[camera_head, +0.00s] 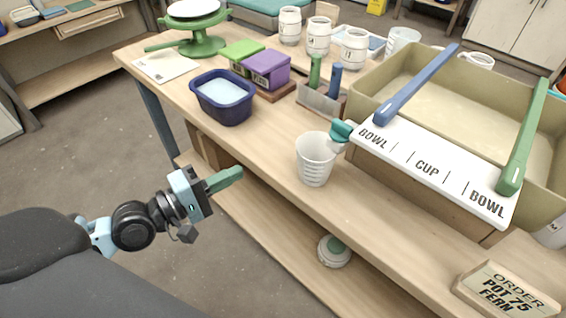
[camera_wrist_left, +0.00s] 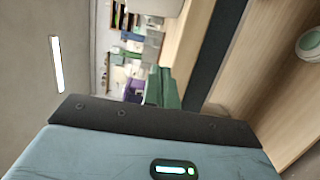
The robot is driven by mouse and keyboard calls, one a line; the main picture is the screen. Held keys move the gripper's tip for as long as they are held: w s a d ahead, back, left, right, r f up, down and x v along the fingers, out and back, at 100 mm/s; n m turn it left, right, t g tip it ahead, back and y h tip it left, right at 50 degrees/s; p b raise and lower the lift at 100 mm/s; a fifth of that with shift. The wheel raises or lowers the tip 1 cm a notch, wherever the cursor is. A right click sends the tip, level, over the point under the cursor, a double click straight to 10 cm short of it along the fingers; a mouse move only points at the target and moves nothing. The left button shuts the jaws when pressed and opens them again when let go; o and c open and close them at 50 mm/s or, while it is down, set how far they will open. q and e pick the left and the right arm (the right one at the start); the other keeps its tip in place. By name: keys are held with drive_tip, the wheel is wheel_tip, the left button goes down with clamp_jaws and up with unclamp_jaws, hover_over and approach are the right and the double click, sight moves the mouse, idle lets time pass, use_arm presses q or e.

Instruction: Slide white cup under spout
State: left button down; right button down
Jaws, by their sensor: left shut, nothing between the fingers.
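The white cup (camera_head: 315,158), ribbed and upright, stands on the wooden table near its front edge. The teal spout (camera_head: 341,131) sticks out from the left corner of the big beige basin (camera_head: 399,62), at the right rim of the cup; from this angle I cannot tell whether the spout is right over the cup's mouth. My left gripper (camera_head: 226,179), with green fingers, is shut and empty, in front of the table and left of the cup, clearly apart from it. Its fingers show in the left wrist view (camera_wrist_left: 168,88). My right gripper is not in view.
A dark blue tub (camera_head: 223,97) stands left of the cup. A wooden tool holder (camera_head: 320,102) with green and blue handles is behind the cup. A white labelled board (camera_head: 430,168) lies along the basin's front. A sign block (camera_head: 507,291) is at the lower right. Bare tabletop lies between tub and cup.

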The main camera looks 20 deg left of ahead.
sight(286, 172)
use_arm(q)
drive_tip(key=p+x, duration=0.1)
drive_tip(key=x, duration=0.8)
drive_tip(key=shift+w+r, duration=0.1)
drive_tip(key=d+p, duration=0.1)
drive_tip(key=d, duration=0.2)
drive_tip(key=shift+s+d+p, duration=0.15)
drive_tip(key=shift+s+p, duration=0.05)
drive_tip(key=shift+p, duration=0.2)
drive_tip(key=shift+s+d, duration=0.15)
drive_tip(key=shift+d, duration=0.25)
